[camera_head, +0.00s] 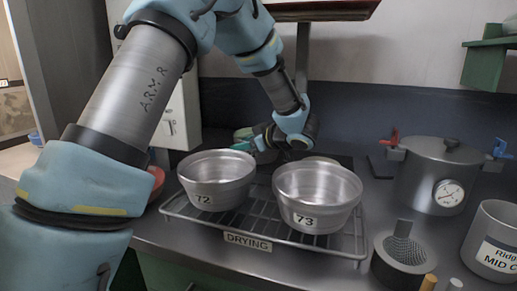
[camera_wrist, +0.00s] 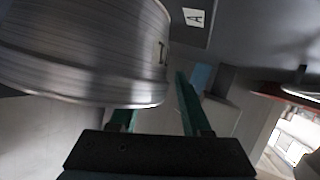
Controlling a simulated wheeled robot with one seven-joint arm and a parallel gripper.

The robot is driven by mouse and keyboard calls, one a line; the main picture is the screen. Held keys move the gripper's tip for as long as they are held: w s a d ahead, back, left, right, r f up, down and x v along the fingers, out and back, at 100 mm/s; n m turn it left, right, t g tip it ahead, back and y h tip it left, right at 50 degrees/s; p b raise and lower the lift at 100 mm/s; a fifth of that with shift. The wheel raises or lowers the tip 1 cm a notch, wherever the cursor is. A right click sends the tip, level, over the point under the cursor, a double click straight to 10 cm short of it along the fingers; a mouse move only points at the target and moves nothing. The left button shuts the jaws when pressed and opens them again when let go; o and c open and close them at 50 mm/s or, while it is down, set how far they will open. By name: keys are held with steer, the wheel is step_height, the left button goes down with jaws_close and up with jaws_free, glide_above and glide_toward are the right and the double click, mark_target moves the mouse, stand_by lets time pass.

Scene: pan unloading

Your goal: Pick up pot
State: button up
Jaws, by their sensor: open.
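Two shiny metal pots stand upright on a wire drying rack (camera_head: 258,229): the left pot (camera_head: 211,194) is labelled 72, the right pot (camera_head: 310,211) is labelled 73. My gripper (camera_head: 248,141) is behind the pots, near the far right rim of pot 72, partly hidden in the head view. In the wrist view, a metal pot (camera_wrist: 85,60) fills the upper left. Its right edge lies between my two spread green fingers (camera_wrist: 156,116). The left fingertip is hidden by the pot; the right finger is outside it. Contact cannot be told.
A large lidded pot with a gauge (camera_head: 440,178) stands on the right of the counter. A mesh-topped cylinder (camera_head: 397,262) and a labelled metal container (camera_head: 497,243) stand at front right. A red round thing (camera_head: 156,180) is left of the rack. A shelf (camera_head: 320,11) hangs above.

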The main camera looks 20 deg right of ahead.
jaws_close()
stand_by(1.3)
